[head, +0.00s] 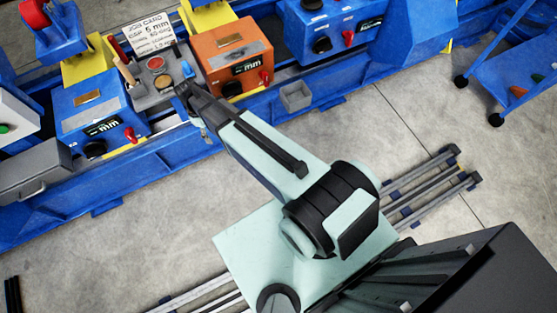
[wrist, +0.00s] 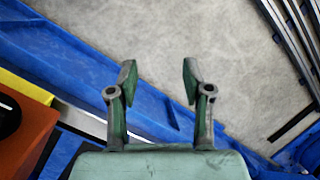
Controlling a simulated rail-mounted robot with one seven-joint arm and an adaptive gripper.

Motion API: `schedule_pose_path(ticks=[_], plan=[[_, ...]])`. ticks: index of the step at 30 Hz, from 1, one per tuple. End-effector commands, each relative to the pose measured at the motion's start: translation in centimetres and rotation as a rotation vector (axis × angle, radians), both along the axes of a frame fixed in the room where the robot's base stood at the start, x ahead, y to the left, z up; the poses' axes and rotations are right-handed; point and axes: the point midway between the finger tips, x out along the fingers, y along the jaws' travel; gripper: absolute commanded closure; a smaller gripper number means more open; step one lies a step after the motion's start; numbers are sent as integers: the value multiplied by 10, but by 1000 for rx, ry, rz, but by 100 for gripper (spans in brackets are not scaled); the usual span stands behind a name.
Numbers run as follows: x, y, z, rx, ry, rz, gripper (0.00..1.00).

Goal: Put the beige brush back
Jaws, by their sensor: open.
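A slim beige handle (head: 125,73), which looks like the beige brush, stands tilted at the left side of the grey holder block (head: 152,98) in the head view. Its lower end is hard to make out. My gripper (wrist: 158,82) is open in the wrist view, with nothing between its fingers. Blue bench edge and grey floor show beyond the fingers. In the head view my gripper (head: 204,132) is small, at the bench's front edge, right of the holder block. No brush shows in the wrist view.
A job card (head: 150,33) reading 5 mm stands behind the block. A blue box (head: 92,112) and an orange box (head: 231,57) flank it. A small grey bin (head: 295,96) sits farther right on the bench front.

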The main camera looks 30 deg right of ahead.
Motion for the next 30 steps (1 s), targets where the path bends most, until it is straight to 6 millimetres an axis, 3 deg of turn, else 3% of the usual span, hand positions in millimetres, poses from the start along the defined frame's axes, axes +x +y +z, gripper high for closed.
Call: schedule_pose_path(ticks=[1, 6, 12, 16, 19, 22, 30], plan=[[-38, -12, -16, -15, 29, -48, 50], [-132, -41, -58, -68, 101, -208, 50], [-244, -64, -85, -139, 186, -390, 50], [-303, -72, -91, -181, 231, -486, 50], [-334, -76, -92, -205, 255, -540, 50], [-352, -77, -92, -221, 269, -572, 50], [-360, -78, -93, -229, 275, -591, 50]])
